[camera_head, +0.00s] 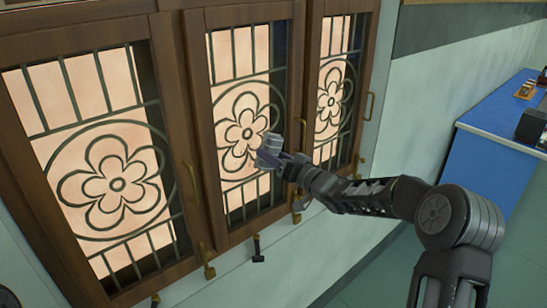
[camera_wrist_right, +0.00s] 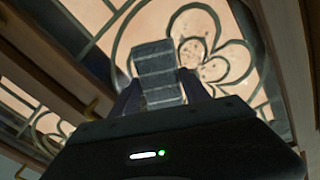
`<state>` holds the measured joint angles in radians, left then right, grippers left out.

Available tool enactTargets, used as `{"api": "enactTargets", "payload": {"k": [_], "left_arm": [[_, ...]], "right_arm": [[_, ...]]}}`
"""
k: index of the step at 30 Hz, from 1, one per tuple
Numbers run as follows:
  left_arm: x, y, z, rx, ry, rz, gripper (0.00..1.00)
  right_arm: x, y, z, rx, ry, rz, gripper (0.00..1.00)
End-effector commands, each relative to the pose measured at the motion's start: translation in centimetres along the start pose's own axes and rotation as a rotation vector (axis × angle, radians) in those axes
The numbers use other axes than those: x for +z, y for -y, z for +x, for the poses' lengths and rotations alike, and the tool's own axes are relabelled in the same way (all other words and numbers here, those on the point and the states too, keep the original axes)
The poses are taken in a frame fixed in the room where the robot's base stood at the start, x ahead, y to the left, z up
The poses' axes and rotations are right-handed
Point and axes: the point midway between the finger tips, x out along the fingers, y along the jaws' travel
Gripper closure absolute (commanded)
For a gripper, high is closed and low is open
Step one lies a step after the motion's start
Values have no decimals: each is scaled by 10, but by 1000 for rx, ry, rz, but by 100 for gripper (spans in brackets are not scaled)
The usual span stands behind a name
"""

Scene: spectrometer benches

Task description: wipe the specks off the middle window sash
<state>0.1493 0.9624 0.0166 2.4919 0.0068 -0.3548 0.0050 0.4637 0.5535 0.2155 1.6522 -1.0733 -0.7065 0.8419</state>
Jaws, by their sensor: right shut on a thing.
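The middle window sash (camera_head: 240,14) is a brown wooden frame with a pale pinkish pane behind dark green flower ironwork. My right gripper (camera_head: 279,158) is in front of its right part, beside the flower. It is shut on a grey ridged block (camera_wrist_right: 157,75), which also shows in the head view (camera_head: 267,151). In the right wrist view, small dark specks (camera_wrist_right: 207,62) show on the pane around the flower (camera_wrist_right: 198,50), just right of the block. I cannot tell whether the block touches the pane. My left gripper is not in view.
Similar sashes stand left (camera_head: 118,185) and right (camera_head: 331,100) of the middle one. Brass handles (camera_head: 206,262) stick out from the frames. A dark hook-like piece (camera_head: 257,248) is below the middle sash. A blue bench (camera_head: 490,160) stands at the right, with floor between.

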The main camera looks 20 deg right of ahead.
Motion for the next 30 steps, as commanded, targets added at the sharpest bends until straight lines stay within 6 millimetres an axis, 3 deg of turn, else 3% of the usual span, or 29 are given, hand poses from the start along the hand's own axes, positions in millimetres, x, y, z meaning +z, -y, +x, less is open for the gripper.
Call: {"api": "enactTargets", "payload": {"k": [12,22,30], "left_arm": [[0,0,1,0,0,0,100],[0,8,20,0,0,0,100],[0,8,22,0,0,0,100]], "right_arm": [[-2,6,2,-6,-4,-1,78],[12,29,0,-7,-3,0,78],[13,36,-1,-5,-2,0,78]]}}
